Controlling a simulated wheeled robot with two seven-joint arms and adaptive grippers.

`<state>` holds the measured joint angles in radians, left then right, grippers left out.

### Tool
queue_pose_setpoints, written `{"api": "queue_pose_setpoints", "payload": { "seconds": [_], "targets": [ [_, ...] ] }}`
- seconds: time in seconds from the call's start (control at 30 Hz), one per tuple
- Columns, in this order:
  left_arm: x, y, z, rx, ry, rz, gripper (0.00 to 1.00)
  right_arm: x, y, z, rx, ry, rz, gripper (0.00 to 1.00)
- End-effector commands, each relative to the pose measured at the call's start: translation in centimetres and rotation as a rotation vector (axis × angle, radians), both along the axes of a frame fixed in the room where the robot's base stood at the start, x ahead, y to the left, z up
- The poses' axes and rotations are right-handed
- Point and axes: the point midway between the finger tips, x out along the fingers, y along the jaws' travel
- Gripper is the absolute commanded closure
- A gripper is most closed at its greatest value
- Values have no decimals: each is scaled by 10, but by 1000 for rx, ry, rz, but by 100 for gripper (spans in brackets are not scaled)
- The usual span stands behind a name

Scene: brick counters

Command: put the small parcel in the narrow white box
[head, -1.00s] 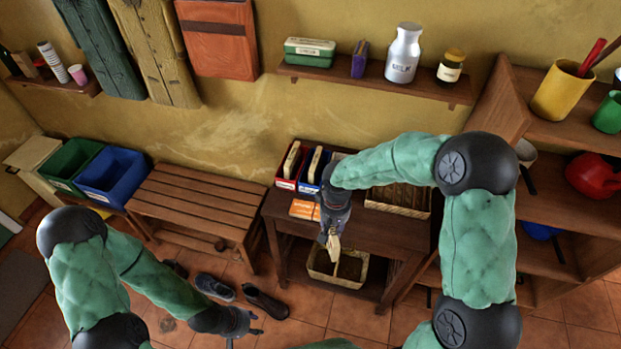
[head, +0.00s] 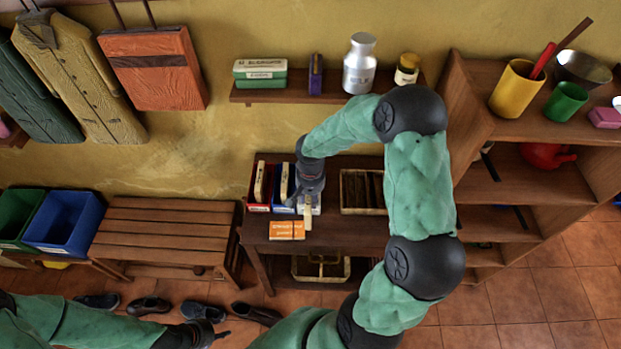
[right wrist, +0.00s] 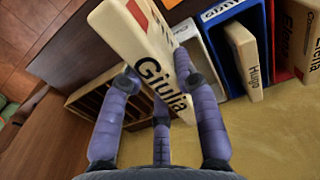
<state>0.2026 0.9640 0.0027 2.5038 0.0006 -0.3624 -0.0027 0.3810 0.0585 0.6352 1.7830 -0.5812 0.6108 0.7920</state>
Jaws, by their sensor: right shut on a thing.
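The small parcel (right wrist: 145,55), cream with the name Giulia, is in my right gripper (head: 308,204). The right wrist view shows the fingers closed around it. In the head view the parcel (head: 308,218) hangs below the gripper, mostly hidden by it. The narrow white box (right wrist: 198,48) stands beside the blue box and is partly covered by the parcel and a finger. My left gripper (head: 219,335) is low at the left, near the shoes, away from the table.
The blue box (right wrist: 231,14) holds a parcel (right wrist: 243,58) marked Hugo. The red box (head: 257,207) beside it also holds a parcel. An orange booklet (head: 287,230) lies at the table's front. A divided tray (head: 362,190) stands to the right.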

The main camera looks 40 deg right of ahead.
Motion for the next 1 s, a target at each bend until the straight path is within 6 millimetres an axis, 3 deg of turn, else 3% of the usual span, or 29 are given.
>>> {"api": "queue_pose_setpoints", "payload": {
  "seconds": [0.53, 0.63, 1.0],
  "targets": [
    [1, 0, 5, 0, -1, 0, 60, 93, -78, -1, 1, -1, -1, 99],
    [1, 0, 3, 0, -1, 0, 60, 89, -75, -20, 2, 4, 3, 99],
    [1, 0, 2, 0, -1, 0, 60, 89, -75, -49, 1, 2, 1, 99]
  ]
}}
